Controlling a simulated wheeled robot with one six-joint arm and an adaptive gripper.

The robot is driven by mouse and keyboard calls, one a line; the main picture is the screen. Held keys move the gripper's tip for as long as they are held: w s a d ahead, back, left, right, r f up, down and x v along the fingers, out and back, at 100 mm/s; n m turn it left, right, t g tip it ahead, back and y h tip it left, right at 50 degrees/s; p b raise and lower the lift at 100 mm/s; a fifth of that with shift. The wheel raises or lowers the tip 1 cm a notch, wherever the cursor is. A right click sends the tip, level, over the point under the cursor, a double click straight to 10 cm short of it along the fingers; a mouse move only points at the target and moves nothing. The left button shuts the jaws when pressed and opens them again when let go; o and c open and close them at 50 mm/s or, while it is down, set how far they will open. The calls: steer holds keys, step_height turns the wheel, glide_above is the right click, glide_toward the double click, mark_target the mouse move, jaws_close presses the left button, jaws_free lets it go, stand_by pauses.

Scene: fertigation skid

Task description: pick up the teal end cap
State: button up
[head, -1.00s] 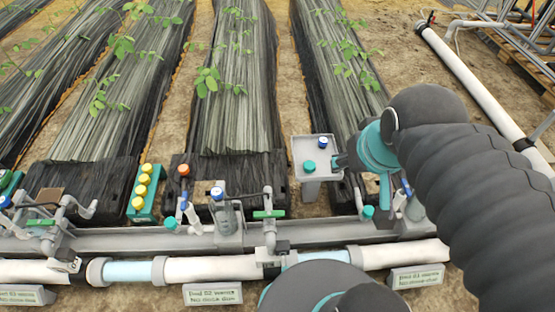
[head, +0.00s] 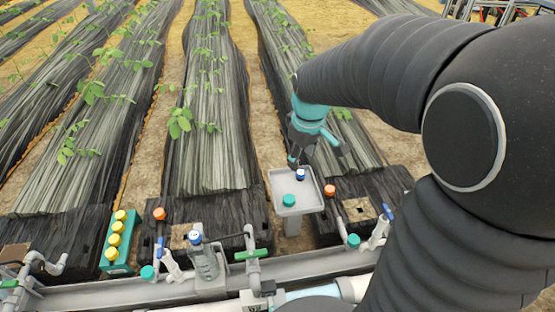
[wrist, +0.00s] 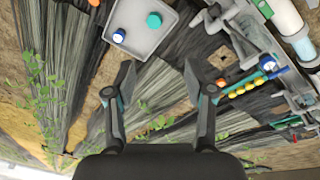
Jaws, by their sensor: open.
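A teal end cap (head: 289,200) sits on a small grey tray (head: 313,207) on a post, in front of a blue cap (head: 300,174). In the wrist view the teal cap (wrist: 154,20) and blue cap (wrist: 119,36) lie on the tray (wrist: 140,45) at the top, beyond my fingertips. My gripper (head: 317,158) is above and behind the tray in the head view. In the wrist view my gripper (wrist: 158,76) is open with nothing between its fingers. Other teal caps sit low by the pipework, left (head: 147,272) and right (head: 353,240).
A grey rail (head: 130,294) with valves and pipes runs along the front. A teal rack of yellow caps (head: 117,240) stands left. Orange caps stand on black boxes, left (head: 159,213) and right (head: 329,190) of the tray. Plant rows (head: 205,120) stretch behind.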

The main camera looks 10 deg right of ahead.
steer(key=w+f+n+g+b, duration=0.1)
steer(key=w+f+n, duration=0.1)
steer(key=w+f, duration=0.4)
steer(key=w+f+n+g, duration=0.1)
steer(key=w+f+n, duration=0.15)
steer(key=f, duration=0.55)
glide_above(291, 199)
step_height(291, 199, down, 9)
steer(key=shift+w+d+r+b, duration=0.1)
steer(key=shift+r+b, duration=0.05)
steer(key=shift+b, duration=0.3)
steer(key=shift+f+b, duration=0.35)
steer(key=shift+f, duration=2.6)
steer(key=c, duration=0.7)
steer(key=shift+r, duration=0.1)
